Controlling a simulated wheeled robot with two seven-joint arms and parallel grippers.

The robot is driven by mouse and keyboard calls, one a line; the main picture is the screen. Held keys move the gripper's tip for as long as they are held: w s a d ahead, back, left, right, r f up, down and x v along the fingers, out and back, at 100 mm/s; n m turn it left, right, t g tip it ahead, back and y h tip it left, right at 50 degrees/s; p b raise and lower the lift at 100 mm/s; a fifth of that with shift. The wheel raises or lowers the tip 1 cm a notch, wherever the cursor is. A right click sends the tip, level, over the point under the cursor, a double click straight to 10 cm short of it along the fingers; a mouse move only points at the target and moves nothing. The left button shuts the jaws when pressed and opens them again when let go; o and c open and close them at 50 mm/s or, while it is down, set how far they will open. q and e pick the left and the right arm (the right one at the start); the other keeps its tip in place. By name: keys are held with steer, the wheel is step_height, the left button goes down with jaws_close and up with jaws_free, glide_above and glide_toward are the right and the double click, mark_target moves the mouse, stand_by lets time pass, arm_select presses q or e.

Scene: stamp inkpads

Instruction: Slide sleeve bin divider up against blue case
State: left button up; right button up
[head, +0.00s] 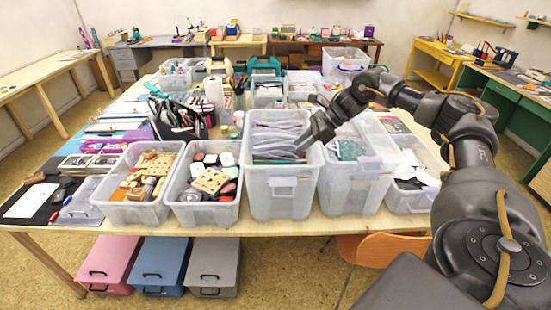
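The sleeve bin (282,200) is a tall clear plastic bin at the front middle of the table. Several pale, thin sleeves (272,140) stand in it, leaning in layers. I cannot pick out a divider from the sleeves. My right gripper (303,146) reaches down from the right into this bin's right side, beside the sleeves. Its fingertips are small and partly hidden, so I cannot tell whether it is open or holds anything. A blue case (160,262) with a dark handle stands under the table, between a pink and a grey case. My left gripper is not in view.
To the left stand bins of wooden stamps (150,165) and of inkpads (210,180). Another clear bin (345,185) stands close on the right, under my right arm. A dark bag (178,120) and paper roll (214,90) are behind. An orange chair (380,248) is in front.

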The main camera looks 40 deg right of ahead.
mark_target(282, 162)
steer(key=p+x, duration=0.1)
steer(key=x, duration=0.2)
steer(key=p+x, duration=0.1)
steer(key=x, duration=0.4)
steer(key=shift+s+a+f+p, duration=0.15)
steer(key=shift+a+f+p, duration=0.05)
steer(key=shift+f+p, duration=0.2)
steer(key=shift+a+f, duration=0.2)
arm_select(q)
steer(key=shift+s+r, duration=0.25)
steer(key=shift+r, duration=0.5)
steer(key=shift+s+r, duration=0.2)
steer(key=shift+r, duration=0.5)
arm_select(e)
steer(key=shift+w+f, duration=0.25)
steer(key=shift+a, duration=0.1)
jaws_close()
